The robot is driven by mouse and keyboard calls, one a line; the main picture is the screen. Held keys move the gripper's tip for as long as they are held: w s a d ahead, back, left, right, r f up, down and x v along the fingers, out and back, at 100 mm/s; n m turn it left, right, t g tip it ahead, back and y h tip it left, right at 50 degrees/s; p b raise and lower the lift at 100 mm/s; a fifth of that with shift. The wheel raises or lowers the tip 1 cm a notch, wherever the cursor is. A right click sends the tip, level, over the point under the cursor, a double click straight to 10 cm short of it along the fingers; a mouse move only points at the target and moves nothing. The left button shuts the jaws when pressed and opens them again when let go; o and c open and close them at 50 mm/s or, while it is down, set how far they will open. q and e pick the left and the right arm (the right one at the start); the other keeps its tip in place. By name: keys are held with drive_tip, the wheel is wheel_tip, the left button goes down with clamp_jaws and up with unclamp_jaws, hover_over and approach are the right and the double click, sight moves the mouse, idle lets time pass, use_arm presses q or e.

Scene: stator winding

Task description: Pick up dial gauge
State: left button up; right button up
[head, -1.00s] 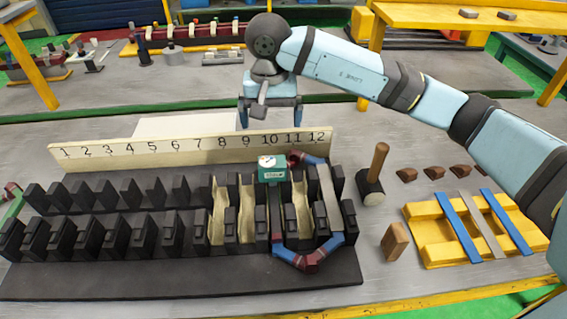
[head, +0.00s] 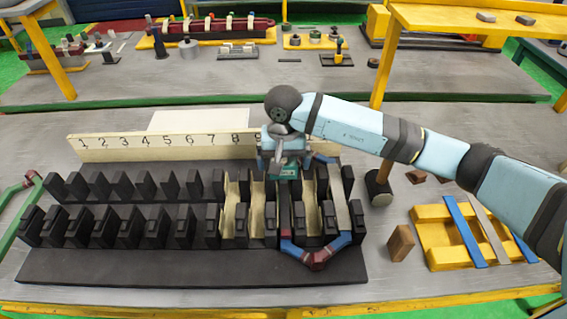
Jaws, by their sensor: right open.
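The dial gauge (head: 287,176) is a small green block standing at the back of the black stator block (head: 190,266), below the number board. Its upper part and dial are hidden behind my right gripper (head: 286,164). My right gripper points down directly over the gauge, its two fingers apart, one at each side of it. Whether the fingers touch the gauge cannot be told. My left gripper is not in view.
A numbered board (head: 115,152) stands behind the block. A red and blue coil (head: 318,259) lies in slots near the gauge. A mallet (head: 378,192), a wooden block (head: 400,243) and a yellow rack (head: 445,250) with strips are to the right.

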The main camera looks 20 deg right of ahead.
drive_tip(key=shift+f, duration=0.5)
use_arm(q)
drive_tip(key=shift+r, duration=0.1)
use_arm(e)
drive_tip(key=c, duration=1)
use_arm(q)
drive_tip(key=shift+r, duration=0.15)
use_arm(e)
drive_tip(key=shift+r, duration=0.15)
wheel_tip(320, 180, up, 19)
drive_tip(key=b, duration=0.2)
wheel_tip(320, 180, up, 6)
drive_tip(key=p, duration=0.2)
hover_over(283, 160)
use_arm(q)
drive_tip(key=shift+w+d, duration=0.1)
